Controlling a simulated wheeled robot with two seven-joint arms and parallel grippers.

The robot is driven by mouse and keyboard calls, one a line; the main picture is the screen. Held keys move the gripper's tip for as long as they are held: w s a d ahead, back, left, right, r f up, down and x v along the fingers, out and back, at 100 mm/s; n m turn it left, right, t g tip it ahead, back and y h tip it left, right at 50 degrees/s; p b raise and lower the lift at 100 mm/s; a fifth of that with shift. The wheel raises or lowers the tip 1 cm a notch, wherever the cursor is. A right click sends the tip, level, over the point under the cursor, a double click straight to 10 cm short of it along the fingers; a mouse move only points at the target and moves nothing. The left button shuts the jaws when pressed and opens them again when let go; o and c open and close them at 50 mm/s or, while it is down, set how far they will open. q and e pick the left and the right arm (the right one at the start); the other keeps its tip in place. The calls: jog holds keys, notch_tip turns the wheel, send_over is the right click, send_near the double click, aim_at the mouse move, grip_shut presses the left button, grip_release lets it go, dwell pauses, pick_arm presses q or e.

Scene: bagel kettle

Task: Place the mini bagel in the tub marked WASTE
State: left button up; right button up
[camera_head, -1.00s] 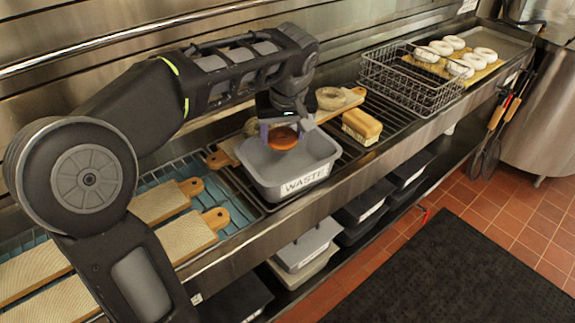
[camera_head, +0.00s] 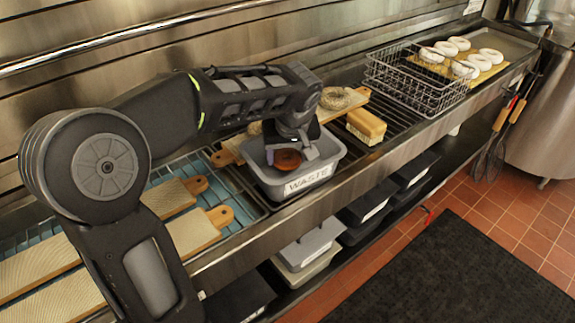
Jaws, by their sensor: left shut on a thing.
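The mini bagel (camera_head: 288,159) is a reddish-brown round thing at the mouth of the grey tub marked WASTE (camera_head: 308,181). My left gripper (camera_head: 289,150) comes in from above and is shut on the mini bagel, inside the outline of the tub. Whether the bagel touches the tub's floor cannot be told. The gripper and wrist hide part of the tub's inside and back rim. My right gripper is not in view.
A seeded bagel (camera_head: 336,97) lies on a wooden board behind the tub. A wooden-topped brush or block (camera_head: 366,126) sits on the rack to the right. A wire basket (camera_head: 412,88) and several white rings (camera_head: 466,68) are farther right. Boards (camera_head: 196,231) lie left.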

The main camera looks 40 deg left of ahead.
aim_at(287, 165)
pick_arm(q)
jog(key=shift+f, duration=1.8)
jog(key=shift+f, duration=0.2)
jog(key=o, duration=1.3)
jog(key=shift+o, duration=0.2)
jog(key=shift+r, duration=0.1)
jog(key=shift+r, duration=0.2)
jog(key=v, duration=1.2)
jog(key=shift+b, duration=0.35)
jog(key=shift+f, duration=0.15)
